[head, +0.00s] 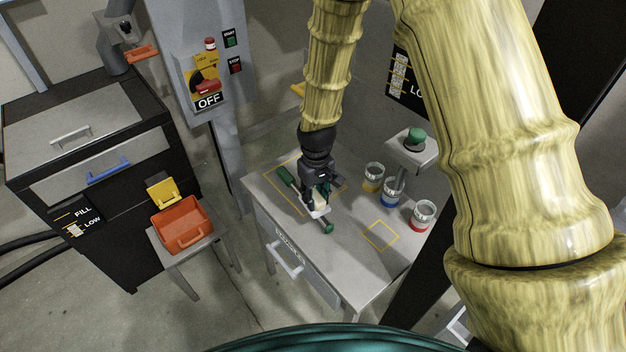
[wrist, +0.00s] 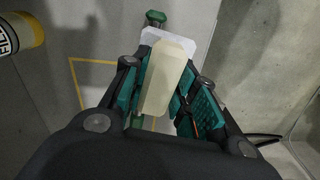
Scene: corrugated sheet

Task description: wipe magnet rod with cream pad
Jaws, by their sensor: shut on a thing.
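My gripper (head: 317,196) is over the table, its fingers closed on the cream pad (wrist: 168,82). The pad has a pale backing and also shows below the fingers in the head view (head: 319,207). The magnet rod (head: 286,175) lies along the tabletop with its green grip at upper left and a green tip at lower right. The pad and fingers cover its middle. In the wrist view a green rod end (wrist: 155,18) shows beyond the pad. I cannot tell whether the pad touches the rod.
Yellow, blue (head: 392,191) and red (head: 423,214) banded cans stand right of the gripper on the grey table (head: 345,258), near a green-button post (head: 414,139). A yellow outlined square (head: 380,236) is empty. An orange bin (head: 182,226) sits on a stool at left.

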